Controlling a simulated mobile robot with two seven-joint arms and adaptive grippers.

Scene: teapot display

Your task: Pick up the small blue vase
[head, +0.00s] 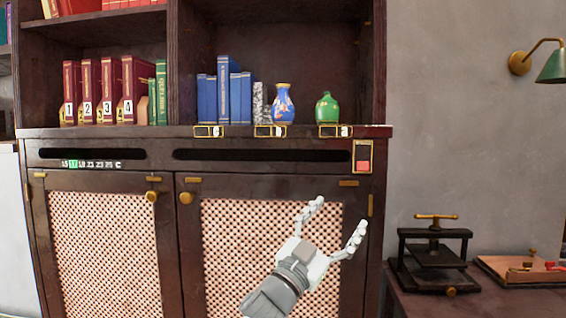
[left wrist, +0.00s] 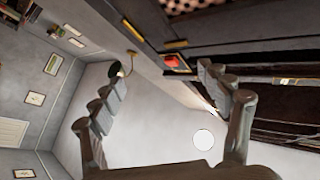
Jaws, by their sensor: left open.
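The small blue vase (head: 283,104) has a coloured pattern and a flared neck. It stands upright on the cabinet shelf (head: 364,131) in the head view, between a grey speckled block and a green vase. My left gripper (head: 336,218) is open and empty in front of the right cabinet door, below the shelf and to the right of the vase. Its two open fingers also show in the left wrist view (left wrist: 165,115). The vase cannot be made out in the left wrist view. My right gripper is not in view.
A round green vase (head: 327,108) stands to the right, and a grey speckled block (head: 260,102) and blue books (head: 223,92) to the left. Small framed labels (head: 270,131) line the shelf edge. A dark press (head: 433,255) stands on a table at the right.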

